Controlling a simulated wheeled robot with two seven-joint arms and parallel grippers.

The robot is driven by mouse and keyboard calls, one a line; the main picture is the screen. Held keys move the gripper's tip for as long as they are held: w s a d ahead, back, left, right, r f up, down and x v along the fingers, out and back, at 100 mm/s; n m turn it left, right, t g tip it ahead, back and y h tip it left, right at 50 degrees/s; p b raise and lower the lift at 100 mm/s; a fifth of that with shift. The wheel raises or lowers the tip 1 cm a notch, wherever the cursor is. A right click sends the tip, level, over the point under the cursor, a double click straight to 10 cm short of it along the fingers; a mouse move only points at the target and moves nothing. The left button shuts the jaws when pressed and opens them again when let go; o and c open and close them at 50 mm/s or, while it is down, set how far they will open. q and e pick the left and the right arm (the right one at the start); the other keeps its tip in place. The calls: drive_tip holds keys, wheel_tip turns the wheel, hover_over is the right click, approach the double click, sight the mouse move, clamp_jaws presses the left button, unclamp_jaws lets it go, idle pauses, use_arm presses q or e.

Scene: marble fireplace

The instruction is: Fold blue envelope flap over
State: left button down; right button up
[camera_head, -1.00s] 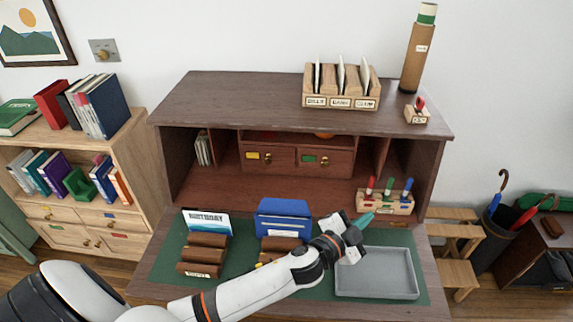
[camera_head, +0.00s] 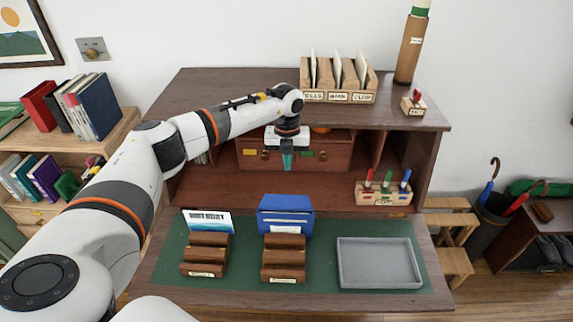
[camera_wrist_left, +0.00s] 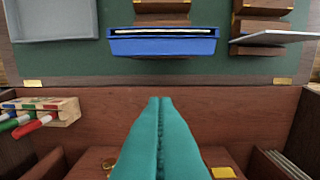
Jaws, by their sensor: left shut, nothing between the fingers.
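The blue envelope (camera_head: 285,222) stands in a brown wooden slotted holder (camera_head: 284,272) on the green desk mat. Its upper blue edge shows above the body; the exact angle of the flap is hard to tell. In the left wrist view the envelope (camera_wrist_left: 163,46) lies beyond the fingertips, with a thin white strip along its top. My left gripper (camera_head: 287,166), with teal fingers, points down behind and above the envelope, in front of the desk's small drawers. It is shut and empty, apart from the envelope. My right gripper is not seen.
A matching holder (camera_head: 204,270) with a white and blue card (camera_head: 208,221) stands left of the envelope. A grey tray (camera_head: 378,284) lies to the right. A marker rack (camera_head: 383,199) stands behind it. The upper shelf overhangs the desk at the back.

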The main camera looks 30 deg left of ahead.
sight(285, 201)
use_arm(q)
drive_tip(key=shift+f+b, duration=2.75)
drive_tip(key=shift+f, duration=1.05)
drive_tip(key=shift+s+d+r+p, duration=0.1)
drive_tip(key=shift+s+d+p, duration=0.3)
drive_tip(key=shift+s+p, duration=0.35)
drive_tip(key=shift+s+d+r+p, duration=0.1)
drive_tip(key=shift+s+d+p, duration=0.35)
drive_tip(key=shift+s+p, duration=0.35)
drive_tip(key=shift+s+d+p, duration=0.4)
drive_tip(key=shift+s+p, duration=0.2)
drive_tip(key=shift+s, duration=0.25)
drive_tip(key=shift+s+d+f+p, duration=0.85)
drive_tip(key=shift+s+d+f, duration=1.2)
drive_tip(key=shift+s, duration=1.75)
wheel_tip(285, 201, up, 6)
drive_tip(key=p, duration=0.5)
drive_tip(key=shift+d+r, duration=0.15)
drive_tip(key=shift+d, duration=0.1)
